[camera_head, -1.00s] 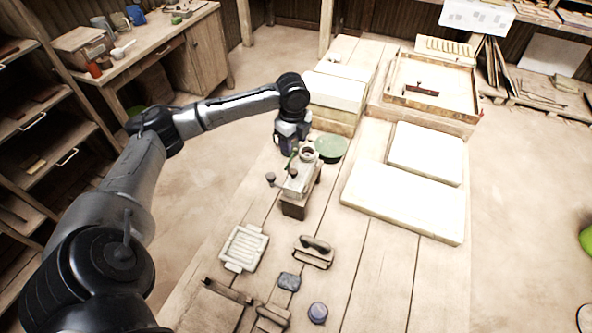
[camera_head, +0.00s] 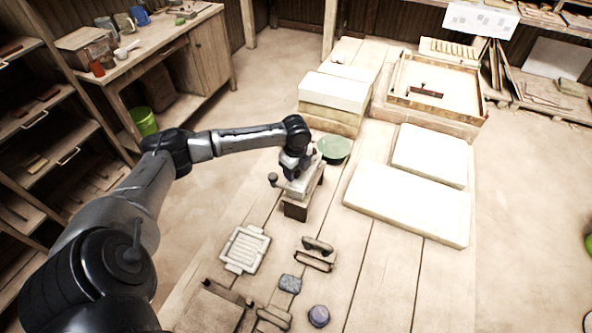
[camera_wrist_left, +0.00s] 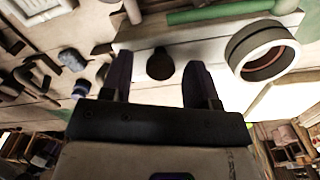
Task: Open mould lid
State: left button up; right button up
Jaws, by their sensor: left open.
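The tile mould (camera_head: 301,190) is a pale-topped block on a dark base, standing on the plank table. A dark round knob (camera_head: 272,178) sticks out at its left end. My left gripper (camera_head: 297,172) is over the mould and hides part of its top. In the left wrist view, its two dark fingers are open, with a dark knob (camera_wrist_left: 160,64) showing between them and the pale lid plate (camera_wrist_left: 150,36) beyond. I cannot tell whether the fingers touch it. A white ring (camera_wrist_left: 262,52) and a green bar (camera_wrist_left: 220,10) are on the mould. My right gripper is not in view.
A green dish (camera_head: 334,149) lies just behind the mould. Pale slabs (camera_head: 408,203) lie to the right. A ribbed white tile frame (camera_head: 245,249), a dark-handled tool (camera_head: 316,248), a grey block (camera_head: 290,284) and a round purple-grey object (camera_head: 318,316) lie in front.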

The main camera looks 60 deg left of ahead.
pick_arm(q)
jog(key=shift+f, duration=0.1)
grip_shut()
dwell(0.6)
